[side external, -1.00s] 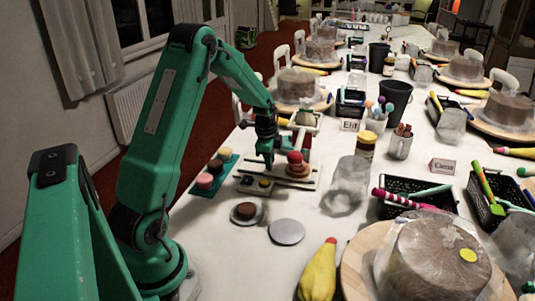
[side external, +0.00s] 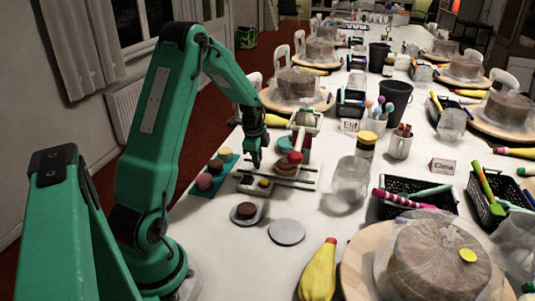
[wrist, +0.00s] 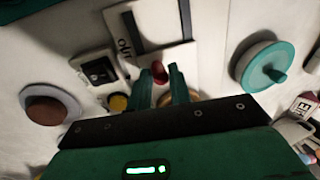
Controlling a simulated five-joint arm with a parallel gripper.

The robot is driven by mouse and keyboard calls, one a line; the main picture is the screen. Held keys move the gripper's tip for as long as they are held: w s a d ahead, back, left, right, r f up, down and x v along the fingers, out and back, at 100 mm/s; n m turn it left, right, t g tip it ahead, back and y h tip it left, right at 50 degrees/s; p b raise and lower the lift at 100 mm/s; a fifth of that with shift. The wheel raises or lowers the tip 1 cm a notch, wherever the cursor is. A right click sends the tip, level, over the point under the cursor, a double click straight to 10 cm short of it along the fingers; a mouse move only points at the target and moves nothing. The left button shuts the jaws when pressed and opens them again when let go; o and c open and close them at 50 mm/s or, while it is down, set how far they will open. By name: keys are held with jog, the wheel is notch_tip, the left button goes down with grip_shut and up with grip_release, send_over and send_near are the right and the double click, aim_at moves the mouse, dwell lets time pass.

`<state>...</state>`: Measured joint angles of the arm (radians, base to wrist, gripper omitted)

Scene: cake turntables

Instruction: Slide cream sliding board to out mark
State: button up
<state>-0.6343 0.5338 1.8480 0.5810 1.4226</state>
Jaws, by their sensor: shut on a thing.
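The cream sliding board (wrist: 178,54) lies ahead of my gripper in the wrist view, beside dark rail-like edges. My gripper (wrist: 160,80) is shut on a small red knob (wrist: 159,72) at the board's near end. The OUT mark (wrist: 124,47) is dark lettering on a pale strip to the left of the board. In the side view my gripper (side external: 255,162) points down at the left end of the pale slide device (side external: 300,184).
A yellow button (wrist: 118,102) and a black square fitting (wrist: 98,70) sit left of my fingers. A teal turntable-like disc (wrist: 262,65) is at right.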

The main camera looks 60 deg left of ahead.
jog(key=shift+s+a+f, duration=0.15)
jog(key=shift+s+a, duration=0.9)
jog(key=shift+s, duration=0.25)
jog(key=shift+s+a+f, duration=0.1)
jog(key=shift+s+a, duration=0.95)
jog(key=shift+s, duration=0.2)
jog(key=o, duration=0.7)
jog(key=shift+w+a+r, duration=0.1)
jog(key=shift+r, duration=0.1)
jog(key=shift+w+r, duration=0.1)
jog(key=shift+r, duration=0.35)
notch_tip(320, 180, up, 6)
jog(key=shift+r, duration=0.1)
